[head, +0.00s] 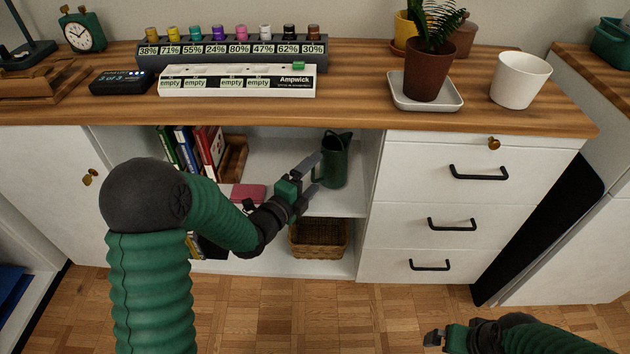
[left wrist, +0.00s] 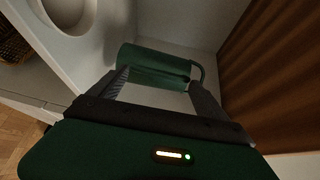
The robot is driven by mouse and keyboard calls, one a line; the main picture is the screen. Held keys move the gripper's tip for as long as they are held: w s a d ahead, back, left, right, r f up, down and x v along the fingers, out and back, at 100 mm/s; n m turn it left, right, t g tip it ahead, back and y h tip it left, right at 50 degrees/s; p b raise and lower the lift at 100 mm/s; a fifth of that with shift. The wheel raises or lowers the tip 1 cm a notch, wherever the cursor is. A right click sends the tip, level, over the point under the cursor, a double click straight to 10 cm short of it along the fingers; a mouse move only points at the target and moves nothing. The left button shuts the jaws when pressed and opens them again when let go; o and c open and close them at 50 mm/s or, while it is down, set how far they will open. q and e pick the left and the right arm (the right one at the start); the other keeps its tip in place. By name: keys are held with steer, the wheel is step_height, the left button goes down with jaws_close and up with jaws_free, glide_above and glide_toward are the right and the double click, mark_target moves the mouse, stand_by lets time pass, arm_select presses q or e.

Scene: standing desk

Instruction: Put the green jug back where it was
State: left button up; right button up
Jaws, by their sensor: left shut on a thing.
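The green jug (head: 335,162) stands upright on the upper shelf (head: 275,165) of the open cabinet bay, near its right wall. My left gripper (head: 314,178) reaches into the bay from the left and is shut on the jug's side. In the left wrist view the jug (left wrist: 158,64) lies between the two fingertips (left wrist: 156,84), with its handle to the right. I cannot tell whether its base touches the shelf. My right gripper (head: 435,338) is low at the bottom right, away from the cabinet; its jaw opening is unclear.
Books (head: 205,148) and a pink box (head: 248,192) are left of the jug on the shelf. A wicker basket (head: 318,240) sits below. The worktop (head: 360,110) overhangs the bay. Drawers (head: 470,180) stand to the right.

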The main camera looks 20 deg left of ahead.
mark_target(321, 170)
arm_select(q)
steer(key=w+f+b, duration=0.2)
steer(key=w, duration=0.1)
steer(key=w+f+b, duration=0.1)
steer(key=f+b, duration=0.1)
steer(key=shift+w+a+f, duration=0.1)
steer(key=shift+w+a, duration=0.1)
steer(key=shift+a, duration=0.15)
steer(key=o, duration=1.9)
